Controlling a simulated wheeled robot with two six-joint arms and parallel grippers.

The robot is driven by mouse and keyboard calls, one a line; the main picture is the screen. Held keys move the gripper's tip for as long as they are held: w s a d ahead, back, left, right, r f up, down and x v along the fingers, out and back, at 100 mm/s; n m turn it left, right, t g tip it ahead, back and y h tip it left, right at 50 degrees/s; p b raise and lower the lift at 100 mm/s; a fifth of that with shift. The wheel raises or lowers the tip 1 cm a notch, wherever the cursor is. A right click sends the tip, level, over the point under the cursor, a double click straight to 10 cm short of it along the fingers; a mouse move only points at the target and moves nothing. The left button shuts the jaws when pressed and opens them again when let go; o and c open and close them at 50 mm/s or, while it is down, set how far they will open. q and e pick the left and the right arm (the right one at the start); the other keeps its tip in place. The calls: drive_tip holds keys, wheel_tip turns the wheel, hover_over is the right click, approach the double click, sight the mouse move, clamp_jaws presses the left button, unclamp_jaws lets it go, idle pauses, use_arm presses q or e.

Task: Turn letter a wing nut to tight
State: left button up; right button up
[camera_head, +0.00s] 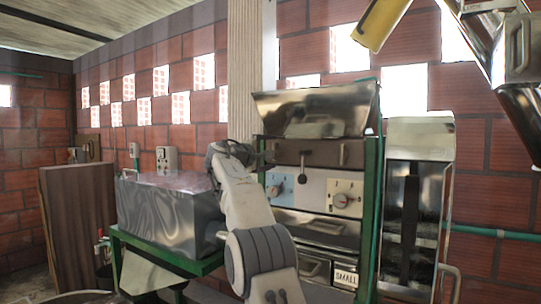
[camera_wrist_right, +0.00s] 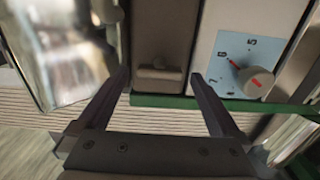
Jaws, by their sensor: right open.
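The machine (camera_head: 315,105) has a reflective hopper and a green frame in the head view. My right gripper (camera_head: 258,157) is at its left side, above the blue dial panel. In the right wrist view my right gripper (camera_wrist_right: 158,77) is open, with its two fingers apart and nothing held. A small grey wing-shaped piece (camera_wrist_right: 159,73), which looks like a wing nut, shows on a grey plate between the fingertips. I cannot tell if they touch it. No letter is readable on it. In the head view my right arm and gripper hide that spot. My left gripper is out of view.
A blue panel with a numbered dial and grey knob (camera_wrist_right: 252,80) is right beside the right finger. A cream panel (camera_head: 345,197) has another knob. A grey metal box (camera_head: 165,210) stands left of my arm, and a tall metal chute (camera_head: 415,220) on the right.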

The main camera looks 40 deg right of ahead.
drive_tip(key=b+v, duration=0.4)
drive_tip(key=v, duration=0.5)
drive_tip(key=shift+a+b, duration=0.35)
drive_tip(key=shift+a, duration=0.05)
drive_tip(key=shift+f, duration=0.1)
